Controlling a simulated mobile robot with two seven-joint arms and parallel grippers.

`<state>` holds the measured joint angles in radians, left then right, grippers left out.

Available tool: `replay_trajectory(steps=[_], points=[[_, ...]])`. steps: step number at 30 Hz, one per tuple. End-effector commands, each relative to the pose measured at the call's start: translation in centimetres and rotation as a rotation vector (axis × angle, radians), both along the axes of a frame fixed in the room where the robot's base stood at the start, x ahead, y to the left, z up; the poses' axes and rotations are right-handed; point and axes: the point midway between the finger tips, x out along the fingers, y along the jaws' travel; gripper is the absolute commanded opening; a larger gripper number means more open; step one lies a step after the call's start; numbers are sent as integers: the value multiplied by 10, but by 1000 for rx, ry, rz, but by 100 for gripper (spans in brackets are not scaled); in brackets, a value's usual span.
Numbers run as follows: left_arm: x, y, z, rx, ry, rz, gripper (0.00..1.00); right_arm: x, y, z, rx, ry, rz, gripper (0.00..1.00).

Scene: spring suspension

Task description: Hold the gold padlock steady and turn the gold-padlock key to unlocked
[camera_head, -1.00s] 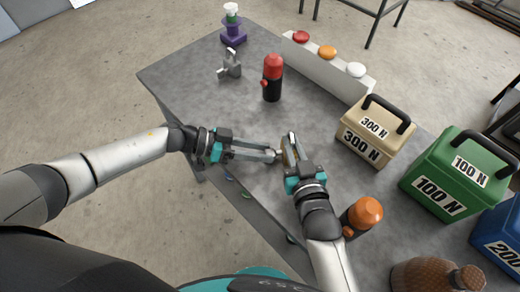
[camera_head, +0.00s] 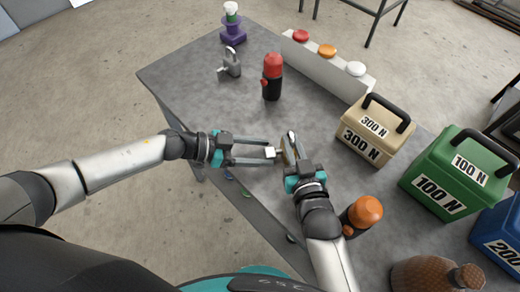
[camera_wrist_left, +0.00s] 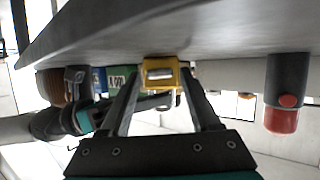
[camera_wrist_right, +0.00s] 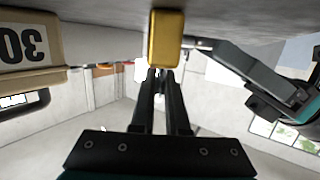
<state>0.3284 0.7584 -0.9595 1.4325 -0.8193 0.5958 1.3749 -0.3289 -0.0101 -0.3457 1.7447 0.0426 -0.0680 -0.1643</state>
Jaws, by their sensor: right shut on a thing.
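The gold padlock (camera_head: 287,157) is near the front edge of the table; its gold body also shows in the left wrist view (camera_wrist_left: 174,63) and the right wrist view (camera_wrist_right: 167,40). My right gripper (camera_head: 292,150) is shut on it; its fingers close together just at the gold body in the right wrist view. A pale silver key head (camera_head: 269,152) sticks out of the padlock toward my left gripper. It shows as a bright rectangle in the left wrist view (camera_wrist_left: 159,73). My left gripper (camera_head: 273,153) is open, its fingertips apart on either side of the key head.
A grey padlock (camera_head: 231,66) and a red-topped black cylinder (camera_head: 272,78) stand further back. Beige (camera_head: 376,128), green (camera_head: 455,178) and blue (camera_head: 500,240) weights stand at the right. An orange-topped object (camera_head: 364,214) is close to my right arm. The table's left middle is clear.

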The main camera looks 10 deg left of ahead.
Motion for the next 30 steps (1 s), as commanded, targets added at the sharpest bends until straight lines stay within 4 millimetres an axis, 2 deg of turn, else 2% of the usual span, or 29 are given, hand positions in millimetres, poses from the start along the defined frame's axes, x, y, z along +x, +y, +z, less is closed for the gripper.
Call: replay_trajectory(steps=[2, 10, 14, 30], points=[[0, 0, 0, 0, 0, 0, 72, -1, -1, -2, -3, 5, 0, 0], [0, 1, 0, 0, 1, 0, 72, -1, -1, -2, -3, 5, 0, 0], [-3, 9, 3, 1, 1, 1, 72, -1, -1, -2, -3, 5, 0, 0], [-32, 92, 39, 3, 2, 1, 72, -1, 0, -2, -2, 6, 0, 0]])
